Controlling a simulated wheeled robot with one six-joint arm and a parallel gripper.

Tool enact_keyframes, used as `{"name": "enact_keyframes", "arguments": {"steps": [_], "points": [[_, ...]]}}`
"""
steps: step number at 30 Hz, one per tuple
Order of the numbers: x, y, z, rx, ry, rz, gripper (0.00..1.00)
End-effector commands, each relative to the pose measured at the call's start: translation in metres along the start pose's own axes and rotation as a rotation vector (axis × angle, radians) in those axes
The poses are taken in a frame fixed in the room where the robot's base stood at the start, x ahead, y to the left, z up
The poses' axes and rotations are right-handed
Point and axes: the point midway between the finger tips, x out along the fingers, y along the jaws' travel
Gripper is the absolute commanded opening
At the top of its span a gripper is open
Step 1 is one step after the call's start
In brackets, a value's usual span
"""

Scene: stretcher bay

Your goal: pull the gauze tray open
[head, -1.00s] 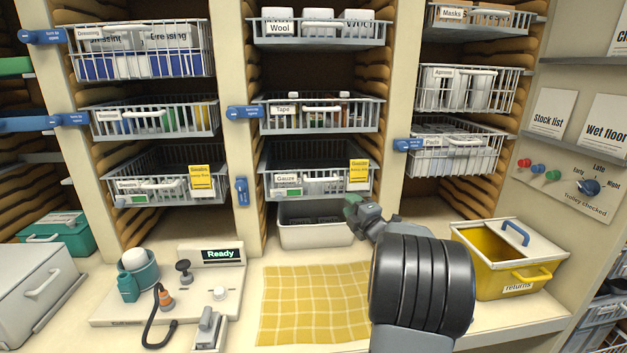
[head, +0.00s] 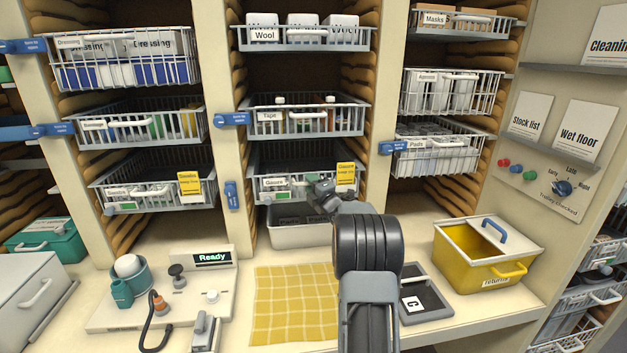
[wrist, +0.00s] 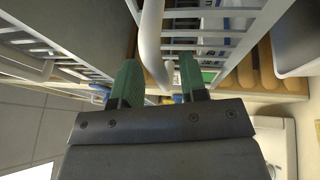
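The gauze tray (head: 252,188) is a grey wire basket low in the middle column, with a "Gauze" label, a green tag and a yellow card. It looks pushed in. My gripper (head: 320,181) is at its front, covering part of the handle and front wires. In the wrist view, the green fingers of my gripper (wrist: 160,80) are apart, with the white handle (wrist: 152,40) passing between them. I see gaps on both sides, so it is not clamped. A blue latch (head: 231,196) left of the tray stands vertical.
A white bin (head: 290,238) sits just below the gauze tray, and the tape tray (head: 250,125) is above. A yellow cloth (head: 295,305), a black tray (head: 428,300) and a yellow returns box (head: 480,265) lie on the counter. The cloth area is clear.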

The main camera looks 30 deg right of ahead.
Motion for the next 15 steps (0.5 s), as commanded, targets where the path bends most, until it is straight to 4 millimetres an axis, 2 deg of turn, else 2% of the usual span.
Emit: {"name": "enact_keyframes", "arguments": {"steps": [12,15], "points": [[0.0065,-0.0001,-0.0002,0.0,0.0,0.001,0.39],[0.0064,-0.0001,-0.0002,0.0,0.0,0.001,0.32]]}}
